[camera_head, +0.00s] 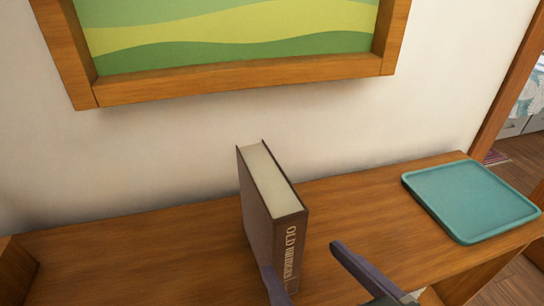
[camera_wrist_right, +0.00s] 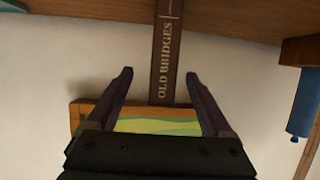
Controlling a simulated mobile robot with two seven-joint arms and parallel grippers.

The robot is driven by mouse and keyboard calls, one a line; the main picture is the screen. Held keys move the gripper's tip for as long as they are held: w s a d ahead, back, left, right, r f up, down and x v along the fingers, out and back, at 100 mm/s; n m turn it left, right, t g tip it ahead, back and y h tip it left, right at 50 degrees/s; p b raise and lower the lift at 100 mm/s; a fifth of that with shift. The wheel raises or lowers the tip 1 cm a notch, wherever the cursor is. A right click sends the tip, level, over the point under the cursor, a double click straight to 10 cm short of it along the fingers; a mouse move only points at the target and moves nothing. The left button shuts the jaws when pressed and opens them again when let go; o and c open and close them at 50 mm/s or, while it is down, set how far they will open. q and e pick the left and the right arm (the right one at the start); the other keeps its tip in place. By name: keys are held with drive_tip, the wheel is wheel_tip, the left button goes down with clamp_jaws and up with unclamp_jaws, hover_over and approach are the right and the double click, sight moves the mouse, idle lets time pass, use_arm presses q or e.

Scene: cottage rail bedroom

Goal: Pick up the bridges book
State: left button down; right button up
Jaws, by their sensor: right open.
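The bridges book (camera_head: 262,205) is a thick brown book standing upright on the wooden shelf top, its "OLD BRIDGES" spine towards me. My right gripper (camera_head: 300,256) is open and empty at the near side of the book. In the head view its left finger overlaps the lower spine and its right finger is to the right of the book. In the right wrist view the book spine (camera_wrist_right: 167,50) lines up between the two open fingers (camera_wrist_right: 158,74), beyond their tips. I cannot tell whether a finger touches it. My left gripper is not in view.
A teal tray (camera_head: 470,200) lies on the right of the wooden top (camera_head: 130,260). A wood-framed green picture (camera_head: 240,75) hangs on the wall behind. The top is clear left of the book. A blue rounded thing (camera_wrist_right: 305,100) shows at the wrist view's right.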

sight(289, 249)
drive_tip(key=x, duration=0.7)
drive_tip(key=shift+s+a, duration=0.15)
drive_tip(key=shift+a, duration=0.1)
clamp_jaws()
idle(0.4)
drive_tip(key=shift+r, duration=0.15)
